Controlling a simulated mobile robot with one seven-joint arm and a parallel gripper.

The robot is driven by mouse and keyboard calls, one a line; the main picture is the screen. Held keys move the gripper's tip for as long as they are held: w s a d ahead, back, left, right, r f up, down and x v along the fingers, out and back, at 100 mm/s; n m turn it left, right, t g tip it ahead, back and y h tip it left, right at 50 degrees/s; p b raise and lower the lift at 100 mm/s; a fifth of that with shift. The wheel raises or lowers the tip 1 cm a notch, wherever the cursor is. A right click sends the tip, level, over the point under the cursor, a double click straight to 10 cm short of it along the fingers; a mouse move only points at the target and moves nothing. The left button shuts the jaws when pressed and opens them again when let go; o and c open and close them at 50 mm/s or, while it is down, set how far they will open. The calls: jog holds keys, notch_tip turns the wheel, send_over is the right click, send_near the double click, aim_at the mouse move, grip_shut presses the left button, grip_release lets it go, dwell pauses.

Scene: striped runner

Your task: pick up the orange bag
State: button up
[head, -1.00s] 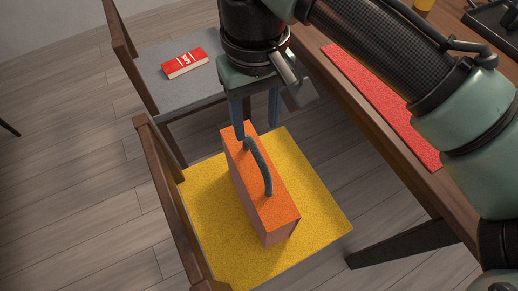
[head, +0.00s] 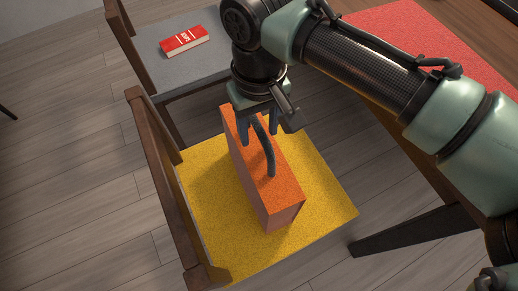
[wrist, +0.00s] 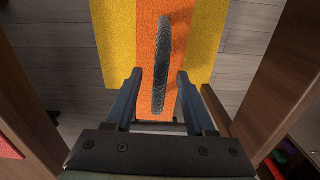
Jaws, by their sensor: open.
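The orange bag (head: 265,185) stands upright on the yellow chair seat (head: 325,205). Its dark grey handle (head: 266,150) arches over the top. My gripper (head: 262,138) is open over the far end of the bag, with its fingers pointing down. In the wrist view the bag (wrist: 150,65) runs lengthwise through the middle, and the handle (wrist: 162,80) lies between the two spread fingers of the gripper (wrist: 158,90). I cannot tell whether a finger touches the bag. The fingers partly cover the bag's far end in the head view.
The wooden chair back (head: 165,180) stands close on the left of the bag. A second chair with a grey seat (head: 190,62) holds a red book (head: 184,41). A wooden table with a red runner (head: 405,45) is at the right, beneath my arm.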

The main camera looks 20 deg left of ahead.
grip_shut()
jog(key=shift+r, duration=0.1)
dwell(1.3)
